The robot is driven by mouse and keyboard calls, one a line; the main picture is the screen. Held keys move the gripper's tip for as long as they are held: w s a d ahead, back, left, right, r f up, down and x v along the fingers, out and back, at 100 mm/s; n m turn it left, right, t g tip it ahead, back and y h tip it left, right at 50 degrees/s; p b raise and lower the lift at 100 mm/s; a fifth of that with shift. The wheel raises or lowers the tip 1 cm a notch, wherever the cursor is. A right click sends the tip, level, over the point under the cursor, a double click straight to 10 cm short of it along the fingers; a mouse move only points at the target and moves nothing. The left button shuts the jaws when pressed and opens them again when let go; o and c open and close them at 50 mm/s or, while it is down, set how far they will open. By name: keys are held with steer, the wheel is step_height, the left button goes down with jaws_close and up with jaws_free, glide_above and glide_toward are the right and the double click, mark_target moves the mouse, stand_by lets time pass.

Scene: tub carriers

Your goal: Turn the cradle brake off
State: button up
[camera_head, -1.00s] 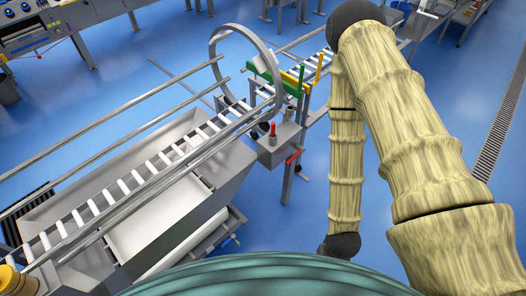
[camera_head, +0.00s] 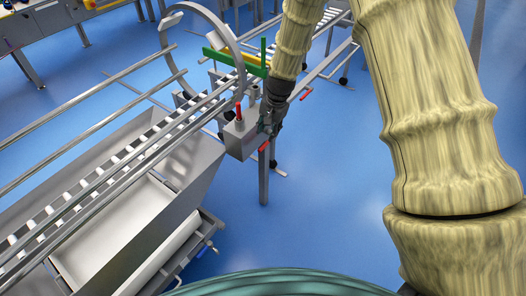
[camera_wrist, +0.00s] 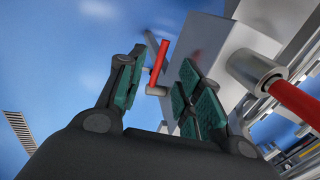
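A grey control box (camera_head: 238,143) stands beside the ring-shaped cradle (camera_head: 228,45) on the roller line. An upright red-handled lever (camera_head: 239,111) is on top, and a second red lever (camera_head: 265,146) sticks out low on the side. The frames do not show which one is the cradle brake. My gripper (camera_head: 267,121) is at the right side of the box. In the wrist view my gripper (camera_wrist: 160,88) is open, with the side lever (camera_wrist: 159,63) seen between its green-padded fingers. Contact cannot be told. The top lever (camera_wrist: 298,105) is at the right, outside the fingers.
A green bar (camera_head: 232,61) stands at the cradle, close to my arm. Another red lever (camera_head: 306,95) is on the rail farther right. Long rails (camera_head: 90,105) and a metal trough (camera_head: 150,225) lie to the left. The blue floor right of the box is open.

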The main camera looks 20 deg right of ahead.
mark_target(262, 147)
steer(key=shift+w+a+f, duration=0.25)
steer(key=shift+w+f, duration=0.1)
steer(key=shift+f, duration=1.35)
steer(key=shift+w+a+f, duration=0.2)
steer(key=shift+w+f, duration=0.15)
steer(key=shift+f, duration=1.3)
steer(key=shift+w+a+f, duration=0.25)
steer(key=shift+w+f, duration=0.1)
steer(key=shift+f, duration=1.35)
steer(key=shift+c, duration=0.3)
jaws_close()
